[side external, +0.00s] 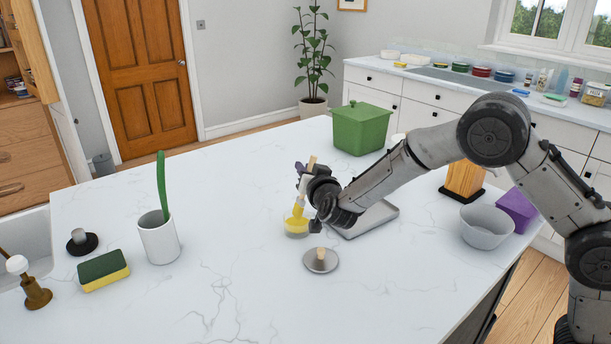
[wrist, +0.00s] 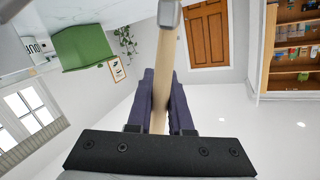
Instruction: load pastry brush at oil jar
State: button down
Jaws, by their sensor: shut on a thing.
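The pastry brush has a pale wooden handle, seen close up in the wrist view (wrist: 164,62), with a grey cap at the end. My gripper (wrist: 160,85) has its purple fingers shut on this handle. In the side view my gripper (side external: 303,174) holds the brush (side external: 300,206) nearly upright, pale bristle end down. The oil jar (side external: 296,229) is a small clear pot of yellow oil under the brush. The bristle end is at or in the jar's mouth; I cannot tell how deep. A round grey lid (side external: 321,261) with a wooden knob lies in front of the jar.
A grey tray (side external: 375,217) lies right of the jar, partly behind my arm. A white cup (side external: 158,240) with a green utensil and a sponge (side external: 104,270) stand left. A green box (side external: 361,128) is behind; a grey bowl (side external: 486,227) is right. The front counter is clear.

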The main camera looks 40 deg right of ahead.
jog(key=shift+r, duration=2.4)
